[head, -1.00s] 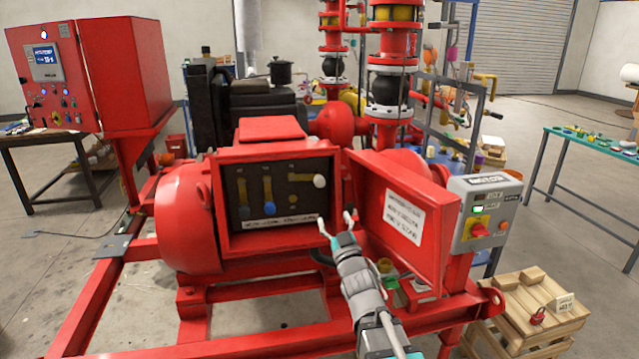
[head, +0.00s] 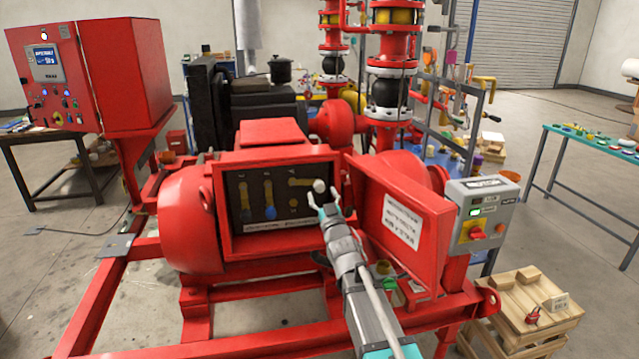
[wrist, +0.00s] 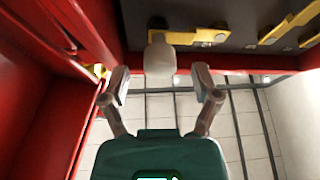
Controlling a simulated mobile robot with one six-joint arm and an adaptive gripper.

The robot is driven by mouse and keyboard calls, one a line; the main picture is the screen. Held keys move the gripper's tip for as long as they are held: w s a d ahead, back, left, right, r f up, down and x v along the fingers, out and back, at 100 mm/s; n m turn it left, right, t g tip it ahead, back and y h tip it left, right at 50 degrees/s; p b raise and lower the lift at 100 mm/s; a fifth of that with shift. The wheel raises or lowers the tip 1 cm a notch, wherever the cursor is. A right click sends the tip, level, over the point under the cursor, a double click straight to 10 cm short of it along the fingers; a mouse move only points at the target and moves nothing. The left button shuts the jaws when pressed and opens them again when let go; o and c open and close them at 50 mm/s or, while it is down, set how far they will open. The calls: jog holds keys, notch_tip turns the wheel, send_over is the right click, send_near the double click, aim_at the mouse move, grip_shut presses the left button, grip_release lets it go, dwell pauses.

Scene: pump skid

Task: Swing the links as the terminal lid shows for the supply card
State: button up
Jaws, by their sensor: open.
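The open red terminal box (head: 228,238) holds a dark panel with brass links. The left link (head: 243,192) and the middle link, with a blue knob (head: 270,213), stand upright. The right link (head: 300,182) lies level, with a white knob (head: 319,186) at its right end. The lid (head: 434,232) hangs open at right; its white label (head: 402,221) is too small to read. My gripper (head: 325,195) is open at the white knob. In the wrist view the white knob (wrist: 160,58) lies between and just beyond the fingertips (wrist: 160,78), apart from both.
A grey switch box (head: 484,213) with a red-and-yellow switch stands right of the lid. A red control cabinet (head: 118,70) stands at left. A wooden crate (head: 520,310) is at lower right. The lid stands close beside my arm.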

aim_at(321, 191)
jog(key=shift+p+x, duration=0.35)
jog(key=shift+x, duration=1.15)
grip_shut()
